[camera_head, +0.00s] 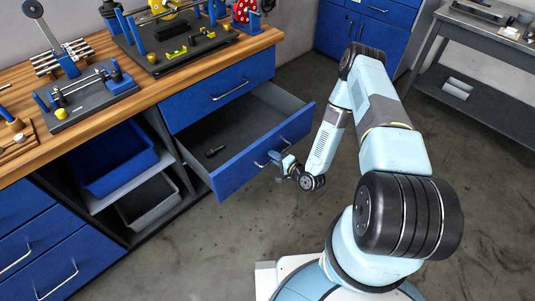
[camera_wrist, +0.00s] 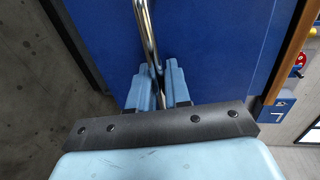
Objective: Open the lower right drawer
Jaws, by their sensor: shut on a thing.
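The lower right drawer (camera_head: 262,160) of the wooden-topped bench stands pulled well out, with its blue front facing my arm. Its grey inside shows, with a small dark object (camera_head: 214,151) lying on the drawer floor. My gripper (camera_head: 283,160) is at the drawer front, shut on the metal handle (camera_head: 263,163). In the wrist view the blue fingers (camera_wrist: 160,82) close around the handle bar (camera_wrist: 146,30), in front of the blue drawer front (camera_wrist: 220,45). The fingers hide part of the handle.
The upper drawer (camera_head: 222,90) above is closed. Open shelves with a blue bin (camera_head: 112,160) and a grey bin (camera_head: 147,203) are left of the drawer. Fixtures with rotors (camera_head: 165,30) stand on the worktop (camera_head: 150,92). A grey table (camera_head: 490,60) stands at right. The floor between is clear.

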